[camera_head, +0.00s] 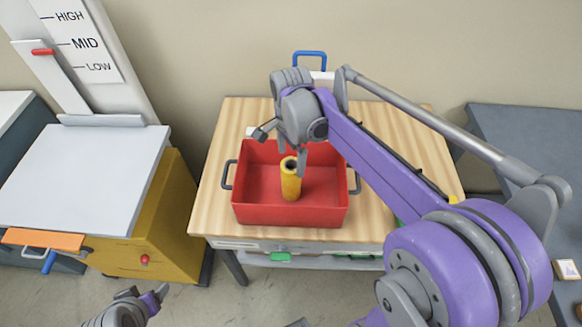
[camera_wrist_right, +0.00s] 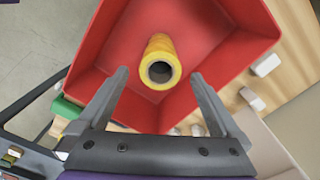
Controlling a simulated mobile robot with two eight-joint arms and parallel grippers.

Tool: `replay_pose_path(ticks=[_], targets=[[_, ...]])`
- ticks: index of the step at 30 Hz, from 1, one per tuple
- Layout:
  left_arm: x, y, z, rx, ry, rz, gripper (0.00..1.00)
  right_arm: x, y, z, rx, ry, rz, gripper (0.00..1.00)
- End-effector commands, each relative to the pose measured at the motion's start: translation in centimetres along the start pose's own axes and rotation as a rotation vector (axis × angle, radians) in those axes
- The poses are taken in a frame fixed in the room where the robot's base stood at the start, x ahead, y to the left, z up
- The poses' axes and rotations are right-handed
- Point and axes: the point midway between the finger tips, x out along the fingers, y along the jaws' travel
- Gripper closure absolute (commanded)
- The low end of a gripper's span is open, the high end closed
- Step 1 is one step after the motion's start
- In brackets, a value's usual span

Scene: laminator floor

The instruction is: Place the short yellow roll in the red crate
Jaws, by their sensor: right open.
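The short yellow roll (camera_head: 291,182) stands upright inside the red crate (camera_head: 290,216), its hollow dark end facing up. The crate sits on the wooden table. My right gripper (camera_head: 281,150) is above the crate's far part, close to the top of the roll. In the right wrist view the roll (camera_wrist_right: 158,50) lies between the lines of the two spread fingers (camera_wrist_right: 158,76), with a gap on each side. The right gripper is open and holds nothing. My left gripper (camera_head: 148,298) is low at the lower left, away from the crate; its jaw opening is unclear.
The wooden table (camera_head: 212,212) has bare wood left of the crate. Grey handles (camera_head: 227,175) stick out at the crate's sides. Small pale blocks (camera_wrist_right: 252,99) lie beside the crate. A machine with a white top and yellow side (camera_head: 150,230) stands left; a grey table (camera_head: 530,150) stands right.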

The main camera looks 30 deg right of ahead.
Motion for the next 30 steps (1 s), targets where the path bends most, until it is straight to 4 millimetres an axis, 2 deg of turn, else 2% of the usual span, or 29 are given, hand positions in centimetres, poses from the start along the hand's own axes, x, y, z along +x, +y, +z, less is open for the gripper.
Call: replay_pose_path(ticks=[3, 8, 30], targets=[[-0.2, 0.0, -0.2, 0.0, 0.002, 0.0, 0.29, -1.9, 0.0, 0.0, 0.0, 0.0, 0.0, 0.0], [-0.2, 0.0, -0.2, 0.0, 0.002, 0.0, 0.29, -3.0, 0.0, 0.0, 0.0, 0.0, 0.0, 0.0], [-0.2, 0.0, -0.2, 0.0, 0.002, 0.0, 0.29, -3.1, 0.0, 0.0, 0.0, 0.0, 0.0, 0.0]])
